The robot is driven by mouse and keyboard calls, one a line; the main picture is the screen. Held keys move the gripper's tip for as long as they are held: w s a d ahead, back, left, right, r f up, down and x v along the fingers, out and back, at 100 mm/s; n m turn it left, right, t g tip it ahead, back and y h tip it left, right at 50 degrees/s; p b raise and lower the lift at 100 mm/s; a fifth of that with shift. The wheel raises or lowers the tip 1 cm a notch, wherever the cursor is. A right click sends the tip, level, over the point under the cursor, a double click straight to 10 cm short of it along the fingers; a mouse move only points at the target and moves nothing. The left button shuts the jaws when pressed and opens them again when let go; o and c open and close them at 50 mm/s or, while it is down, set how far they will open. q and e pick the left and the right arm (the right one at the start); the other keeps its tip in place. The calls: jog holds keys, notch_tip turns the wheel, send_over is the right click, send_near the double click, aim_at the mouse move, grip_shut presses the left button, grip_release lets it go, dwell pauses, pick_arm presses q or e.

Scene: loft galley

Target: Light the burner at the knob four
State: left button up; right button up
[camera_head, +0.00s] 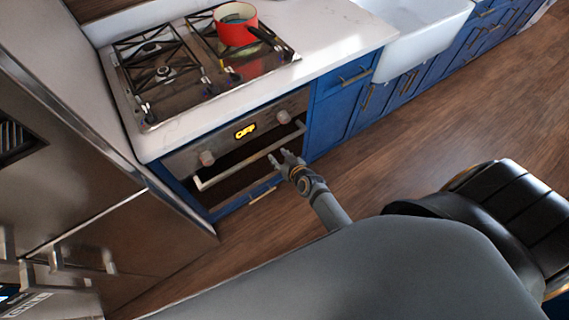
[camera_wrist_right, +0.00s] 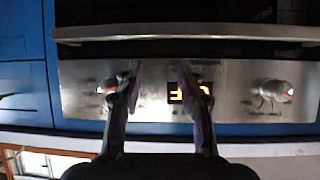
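The cooktop (camera_head: 185,98) has several burners under black grates (camera_head: 163,72), and no flame shows on it. Small dark knob-like shapes (camera_head: 207,86) sit between the grates; I cannot tell which is knob four. The oven panel below has a left knob (camera_head: 206,158), a lit display reading OFF (camera_head: 245,131) and a right knob (camera_head: 284,117). My right gripper (camera_head: 287,158) is open and empty in front of the oven. In the wrist view its fingers (camera_wrist_right: 159,72) stand apart before the panel (camera_wrist_right: 235,72), near the display, touching no knob. My left gripper is out of view.
A red pot (camera_head: 237,24) stands on the back right burner. The oven handle (camera_head: 250,158) sticks out below the panel. White counter (camera_head: 325,35) and a sink (camera_head: 428,28) lie to the right, a steel fridge (camera_head: 90,150) to the left.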

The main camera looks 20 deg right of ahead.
jog(key=shift+s+d+f+g, duration=0.15)
jog(key=shift+s+f, duration=0.3)
jog(key=shift+f, duration=0.1)
jog(key=shift+s+d+f+g, duration=0.1)
jog(key=shift+s+f+g, duration=0.05)
jog(key=shift+s+f, duration=0.35)
jog(key=shift+w, duration=0.1)
